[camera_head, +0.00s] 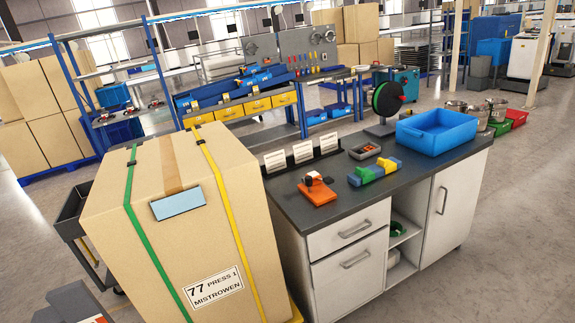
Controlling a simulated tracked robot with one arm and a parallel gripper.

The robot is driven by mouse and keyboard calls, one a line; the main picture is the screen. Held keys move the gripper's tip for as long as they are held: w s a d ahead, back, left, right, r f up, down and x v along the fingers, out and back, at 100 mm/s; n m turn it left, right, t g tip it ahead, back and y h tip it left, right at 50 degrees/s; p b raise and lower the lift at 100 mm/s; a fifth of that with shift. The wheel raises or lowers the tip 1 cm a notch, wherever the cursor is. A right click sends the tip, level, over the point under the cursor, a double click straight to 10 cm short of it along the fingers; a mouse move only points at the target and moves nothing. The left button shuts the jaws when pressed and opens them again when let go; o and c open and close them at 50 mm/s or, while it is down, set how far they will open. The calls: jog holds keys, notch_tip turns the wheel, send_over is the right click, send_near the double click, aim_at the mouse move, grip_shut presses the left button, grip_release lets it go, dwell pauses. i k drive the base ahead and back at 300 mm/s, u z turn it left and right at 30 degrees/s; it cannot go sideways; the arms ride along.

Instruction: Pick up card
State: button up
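Several flat pieces could be the card, and I cannot tell which one is meant. Three white printed cards, a left one (275,161), a middle one (303,152) and a right one (329,143), stand upright in a black holder at the back of the dark worktop (345,213). A pale blue blank rectangle (178,202) lies on the top front edge of a large cardboard box (150,245), near its brown tape. Their print is too small to read. I do not see my gripper's fingers in this view.
The tall strapped box, labelled "77 PRESS 1 MISTROWEN", stands left of the white cabinet (350,275). On the worktop are an orange block (318,194), a coloured block (375,171), a small grey tray (364,152), a spool (388,98) and a blue bin (437,131).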

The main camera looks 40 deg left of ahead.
aim_at(275, 162)
jog(key=u, duration=0.1)
jog(key=i, duration=2.55)
jog(key=u, duration=1.35)
jog(key=i, duration=1.05)
jog(key=u, duration=0.7)
